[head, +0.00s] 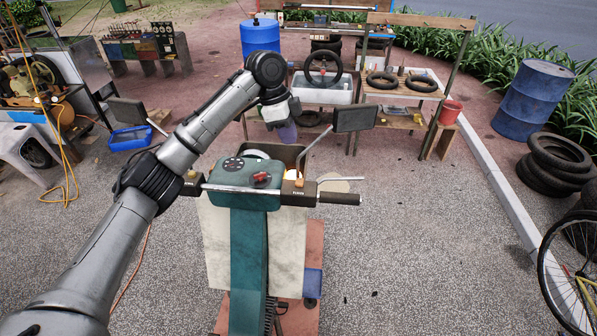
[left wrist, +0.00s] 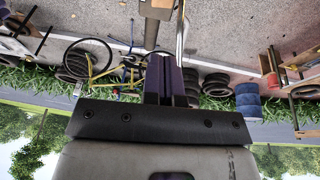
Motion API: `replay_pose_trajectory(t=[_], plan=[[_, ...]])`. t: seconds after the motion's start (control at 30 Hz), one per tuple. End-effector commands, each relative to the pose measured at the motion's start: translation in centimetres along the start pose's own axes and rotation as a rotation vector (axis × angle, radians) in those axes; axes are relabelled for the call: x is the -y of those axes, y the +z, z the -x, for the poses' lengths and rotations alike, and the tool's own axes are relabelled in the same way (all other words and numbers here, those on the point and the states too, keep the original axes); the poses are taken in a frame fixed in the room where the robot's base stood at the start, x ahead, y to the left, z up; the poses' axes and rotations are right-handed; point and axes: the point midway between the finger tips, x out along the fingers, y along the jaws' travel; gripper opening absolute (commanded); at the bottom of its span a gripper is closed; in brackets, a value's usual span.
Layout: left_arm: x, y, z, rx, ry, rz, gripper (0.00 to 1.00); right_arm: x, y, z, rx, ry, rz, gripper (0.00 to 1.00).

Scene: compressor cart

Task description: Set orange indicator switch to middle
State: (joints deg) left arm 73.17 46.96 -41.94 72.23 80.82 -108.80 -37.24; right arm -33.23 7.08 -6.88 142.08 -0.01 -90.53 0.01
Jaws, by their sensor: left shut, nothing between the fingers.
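In the left wrist view the fingers (left wrist: 165,75) are together and empty. My right gripper is not in view.
A mirror (head: 354,118) on a thin stem rises close to the right of my left gripper. Another mirror (head: 127,111) is at the left. The right grip (head: 340,198) sticks out rightward. A workbench with tyres (head: 382,81) stands behind; the paving around the scooter is mostly clear.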

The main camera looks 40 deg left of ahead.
Motion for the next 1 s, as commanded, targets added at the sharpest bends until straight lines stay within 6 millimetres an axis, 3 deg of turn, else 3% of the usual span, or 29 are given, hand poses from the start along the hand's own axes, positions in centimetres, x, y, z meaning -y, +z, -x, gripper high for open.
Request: replay_pose_trajectory(t=[0.5,0.73,1.0], plan=[[-0.2,0.4,-8.8,0.003,0.001,0.002,0.0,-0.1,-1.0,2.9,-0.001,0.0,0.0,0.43],[-0.5,1.0,-10.8,0.002,0.0,0.002,0.0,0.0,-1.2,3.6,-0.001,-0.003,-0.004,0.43],[-0.6,1.1,-11.4,0.0,-0.002,0.002,0.0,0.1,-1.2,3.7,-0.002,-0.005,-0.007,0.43]])
